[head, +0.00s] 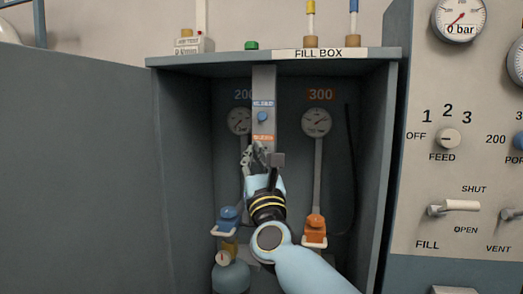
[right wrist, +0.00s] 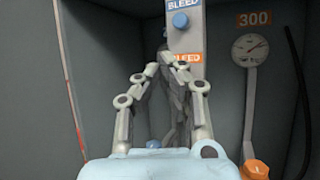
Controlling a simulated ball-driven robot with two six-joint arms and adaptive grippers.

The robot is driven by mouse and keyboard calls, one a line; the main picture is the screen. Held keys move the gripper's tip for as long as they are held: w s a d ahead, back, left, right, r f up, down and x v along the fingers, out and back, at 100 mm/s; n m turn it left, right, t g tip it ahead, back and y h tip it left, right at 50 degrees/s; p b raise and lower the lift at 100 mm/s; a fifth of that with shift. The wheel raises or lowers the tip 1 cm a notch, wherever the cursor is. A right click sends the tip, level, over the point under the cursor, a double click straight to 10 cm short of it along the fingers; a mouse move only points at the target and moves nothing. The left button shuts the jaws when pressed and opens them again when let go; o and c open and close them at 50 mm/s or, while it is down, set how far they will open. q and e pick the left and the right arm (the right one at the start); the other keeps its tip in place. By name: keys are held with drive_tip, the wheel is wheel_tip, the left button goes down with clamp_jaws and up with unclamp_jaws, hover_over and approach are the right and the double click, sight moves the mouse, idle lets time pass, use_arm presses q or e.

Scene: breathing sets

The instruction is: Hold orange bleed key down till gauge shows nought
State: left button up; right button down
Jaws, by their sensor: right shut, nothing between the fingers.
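My right gripper (head: 254,153) is shut and empty, in front of the grey centre strip in the fill box. In the right wrist view its fingertips (right wrist: 167,68) are just below and left of the orange BLEED label (right wrist: 187,57). The orange bleed key is hidden, apparently behind the fingers; I cannot tell whether they touch it. The blue bleed key (head: 263,117) shows above the orange label (head: 263,138). The gauge under the orange 300 plate (head: 316,122) has its needle up to the right; its figures are too small to read. It also shows in the right wrist view (right wrist: 250,47).
The fill box walls (head: 372,180) close in on both sides, with the open door (head: 75,170) at left. A blue-topped valve (head: 230,215) and an orange valve (head: 315,228) stand low inside. A dark hose (head: 353,160) hangs at right.

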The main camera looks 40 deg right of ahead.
drive_tip(key=shift+w+d+b, duration=0.35)
drive_tip(key=shift+w+d, duration=0.9)
drive_tip(key=shift+d, duration=0.25)
drive_tip(key=shift+d, duration=0.1)
idle(0.3)
drive_tip(key=shift+w+d, duration=0.2)
drive_tip(key=shift+w, duration=0.05)
drive_tip(key=shift+w+d+b, duration=0.4)
drive_tip(key=shift+d+b, duration=0.05)
drive_tip(key=shift+d, duration=0.05)
idle(5.4)
